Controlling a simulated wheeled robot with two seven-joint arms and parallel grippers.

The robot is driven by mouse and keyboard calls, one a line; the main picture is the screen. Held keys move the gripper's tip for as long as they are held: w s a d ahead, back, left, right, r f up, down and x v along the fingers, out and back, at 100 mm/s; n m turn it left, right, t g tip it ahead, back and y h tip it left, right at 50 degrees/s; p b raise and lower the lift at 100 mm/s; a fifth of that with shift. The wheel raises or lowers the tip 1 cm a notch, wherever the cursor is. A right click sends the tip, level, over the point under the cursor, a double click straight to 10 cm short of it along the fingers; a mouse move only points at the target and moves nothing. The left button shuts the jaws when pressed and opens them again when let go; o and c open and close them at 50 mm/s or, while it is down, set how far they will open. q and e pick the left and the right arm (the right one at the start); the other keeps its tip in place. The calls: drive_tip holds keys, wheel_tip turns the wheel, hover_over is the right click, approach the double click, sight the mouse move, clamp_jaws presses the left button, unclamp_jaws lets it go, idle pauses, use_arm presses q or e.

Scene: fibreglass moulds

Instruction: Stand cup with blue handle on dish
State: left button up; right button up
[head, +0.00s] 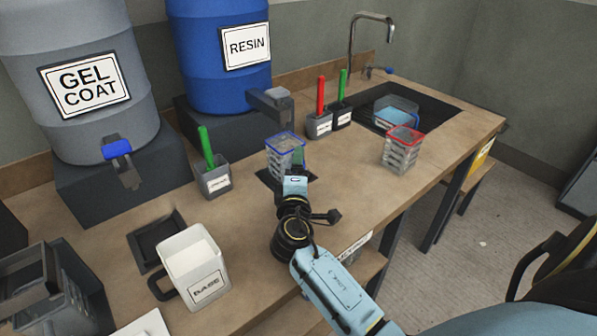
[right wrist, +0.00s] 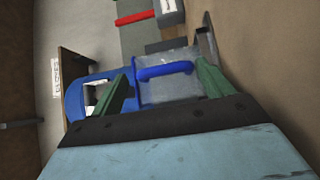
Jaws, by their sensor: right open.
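The clear cup with the blue handle (head: 284,155) stands on the worktop in the middle of the head view, its top edged in blue. In the right wrist view its blue handle (right wrist: 165,72) lies between my fingers. A dark flat square dish (head: 266,180) shows at the near left of the cup, partly hidden by my gripper. I cannot tell whether the cup touches it. My right gripper (head: 298,163) is open, with its green fingers (right wrist: 165,88) on either side of the cup's handle. My left gripper is not in view.
A clear red-rimmed cup (head: 403,150) stands to the right. The sink (head: 440,110) holds a blue-edged container (head: 396,112). Holders with a green tool (head: 206,147) and a red tool (head: 320,95) stand behind. A white BASE jug (head: 195,268) is beside another dark square tray (head: 147,238).

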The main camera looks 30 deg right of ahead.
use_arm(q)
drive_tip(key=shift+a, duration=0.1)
use_arm(e)
drive_tip(key=shift+s+f, duration=0.1)
drive_tip(key=shift+f, duration=0.5)
drive_tip(key=shift+s+a, duration=0.1)
drive_tip(key=shift+a, duration=0.05)
drive_tip(key=v, duration=1.1)
drive_tip(key=shift+s+a+r+b, duration=0.15)
drive_tip(key=shift+a+r+b, duration=0.05)
drive_tip(key=shift+r+b, duration=0.2)
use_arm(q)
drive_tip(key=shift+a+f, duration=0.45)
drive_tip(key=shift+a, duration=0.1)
use_arm(e)
drive_tip(key=shift+s+a+r, duration=0.2)
drive_tip(key=shift+s+a, duration=0.2)
drive_tip(key=shift+s, duration=0.15)
